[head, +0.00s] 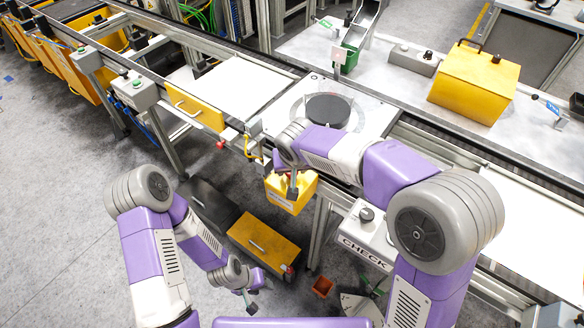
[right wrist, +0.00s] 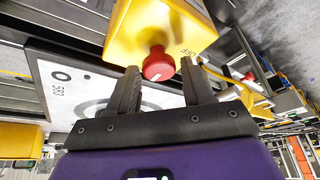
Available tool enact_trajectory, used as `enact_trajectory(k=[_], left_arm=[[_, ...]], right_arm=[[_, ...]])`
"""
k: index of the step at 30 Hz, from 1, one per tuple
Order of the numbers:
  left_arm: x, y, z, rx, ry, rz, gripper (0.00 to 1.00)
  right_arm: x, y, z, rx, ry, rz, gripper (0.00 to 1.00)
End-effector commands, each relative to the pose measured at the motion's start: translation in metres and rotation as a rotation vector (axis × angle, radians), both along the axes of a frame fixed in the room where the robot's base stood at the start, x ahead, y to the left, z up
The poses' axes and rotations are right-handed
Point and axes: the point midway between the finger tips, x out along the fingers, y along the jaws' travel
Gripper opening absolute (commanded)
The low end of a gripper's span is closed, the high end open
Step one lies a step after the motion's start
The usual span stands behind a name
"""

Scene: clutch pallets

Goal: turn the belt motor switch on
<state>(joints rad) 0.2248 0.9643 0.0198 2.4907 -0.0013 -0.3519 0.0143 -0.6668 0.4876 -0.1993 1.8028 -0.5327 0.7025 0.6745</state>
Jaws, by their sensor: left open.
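The belt motor switch is a red rotary knob (right wrist: 158,64) with a white line, on a yellow box (right wrist: 160,24) marked OFF, in the right wrist view. The yellow box also shows in the head view (head: 302,190), below the front edge of the line, partly covered by my right gripper (head: 292,188). The knob cannot be made out there. In the right wrist view my right gripper (right wrist: 160,82) is open, one finger on each side of the knob; I cannot tell whether they touch it. My left gripper (head: 251,303) is open and empty, low over the floor.
A round black plate (head: 327,111) on a white panel lies behind my right arm. A CHECK box (head: 364,232) with a dark knob stands right of the switch box. Floor at left is clear.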

Motion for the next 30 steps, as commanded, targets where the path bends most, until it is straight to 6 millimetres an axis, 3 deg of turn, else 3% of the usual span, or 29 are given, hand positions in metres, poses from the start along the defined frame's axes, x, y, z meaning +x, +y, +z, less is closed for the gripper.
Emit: enact_trajectory(k=[3, 12, 24, 30], left_arm=[[0.0, 0.0, 0.0, 0.0, 0.0, 0.0, 0.43], [0.0, 0.0, 0.001, 0.0, 0.0, 0.0, 0.43], [0.0, 0.0, 0.015, 0.0, 0.0, 0.0, 0.43], [0.0, 0.0, 0.017, 0.0, 0.0, 0.0, 0.43]], right_arm=[[-0.001, 0.0, -0.001, -0.002, 0.002, 0.001, 0.64], [-0.002, 0.0, 0.001, -0.002, 0.004, 0.001, 0.64], [-0.024, -0.003, 0.058, 0.0, 0.001, 0.001, 0.64], [-0.029, -0.004, 0.069, -0.001, 0.003, 0.001, 0.64]])
